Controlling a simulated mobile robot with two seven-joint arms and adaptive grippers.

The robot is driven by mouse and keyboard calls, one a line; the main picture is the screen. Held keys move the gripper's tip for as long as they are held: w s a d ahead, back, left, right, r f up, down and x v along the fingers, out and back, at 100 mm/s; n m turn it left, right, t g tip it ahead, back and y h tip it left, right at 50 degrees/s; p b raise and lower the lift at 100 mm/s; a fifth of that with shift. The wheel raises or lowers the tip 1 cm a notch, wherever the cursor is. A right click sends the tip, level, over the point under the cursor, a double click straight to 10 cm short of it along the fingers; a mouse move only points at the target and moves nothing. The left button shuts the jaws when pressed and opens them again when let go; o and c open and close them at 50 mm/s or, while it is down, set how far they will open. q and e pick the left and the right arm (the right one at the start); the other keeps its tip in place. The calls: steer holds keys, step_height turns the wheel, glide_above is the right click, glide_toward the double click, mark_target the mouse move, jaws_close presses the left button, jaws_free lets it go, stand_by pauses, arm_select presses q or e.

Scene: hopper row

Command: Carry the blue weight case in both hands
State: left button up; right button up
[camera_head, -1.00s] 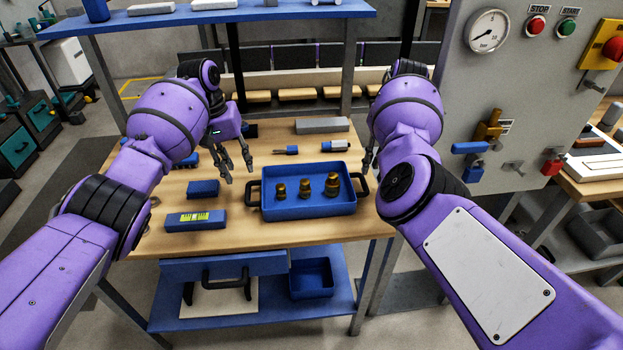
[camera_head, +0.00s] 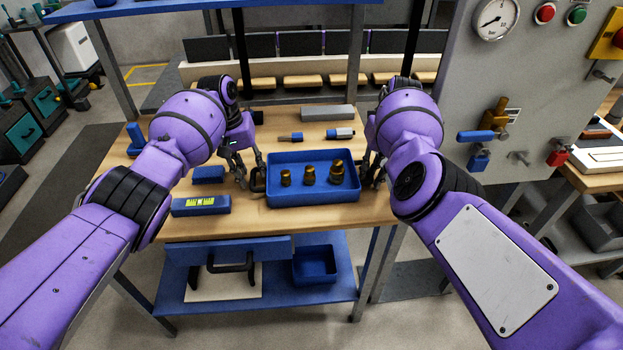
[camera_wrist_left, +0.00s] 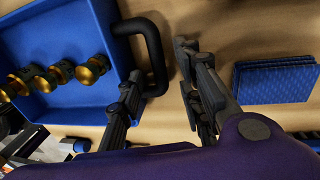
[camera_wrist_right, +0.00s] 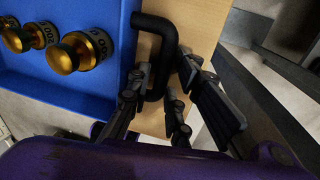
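The blue weight case (camera_head: 312,197) is an open tray on the wooden bench, holding three brass weights (camera_head: 309,175). It has a black handle at each end. My left gripper (camera_head: 250,178) is at the left handle. In the left wrist view its fingers (camera_wrist_left: 165,95) are apart, with the left handle (camera_wrist_left: 155,60) between them. My right gripper (camera_head: 372,178) is at the right handle, partly hidden by my arm in the head view. In the right wrist view its fingers (camera_wrist_right: 170,95) are apart around the right handle (camera_wrist_right: 165,40). The case rests flat on the bench.
A grey panel (camera_head: 470,90) with valve handles stands at the right. A shelf (camera_head: 225,10) hangs above.

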arm_select(q)
steer(key=shift+f, duration=0.35)
arm_select(e)
steer(key=shift+a+f, duration=0.1)
steer(key=shift+f, duration=0.2)
arm_select(q)
steer(key=shift+c, duration=0.2)
arm_select(e)
steer(key=shift+c, duration=0.2)
arm_select(q)
steer(key=c, duration=0.3)
arm_select(e)
steer(key=c, duration=0.3)
arm_select(q)
jaws_close()
arm_select(e)
jaws_close()
arm_select(q)
steer(key=shift+w+d+r, duration=0.1)
steer(key=shift+r, duration=0.05)
arm_select(e)
steer(key=shift+w+r, duration=0.1)
